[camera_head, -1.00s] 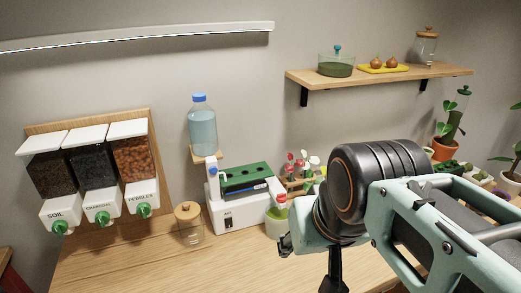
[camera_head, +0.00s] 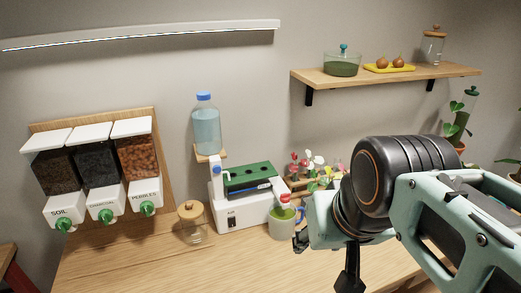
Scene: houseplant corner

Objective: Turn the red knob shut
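A small red part (camera_head: 284,198) shows above a pale cup with green contents (camera_head: 283,222), at the right end of a white machine (camera_head: 240,211). It may be the red knob, but it is too small to tell its shape or how it is turned. My arm fills the lower right of the view. The end of my gripper (camera_head: 325,258) points down, to the right of the cup and apart from the red part.
A blue-capped water bottle (camera_head: 206,130) stands behind the machine. A lidded glass jar (camera_head: 192,223) is on its left. Three dispensers with green knobs (camera_head: 106,215) hang further left. Small flowers (camera_head: 312,166) stand behind the cup. The table front is clear on the left.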

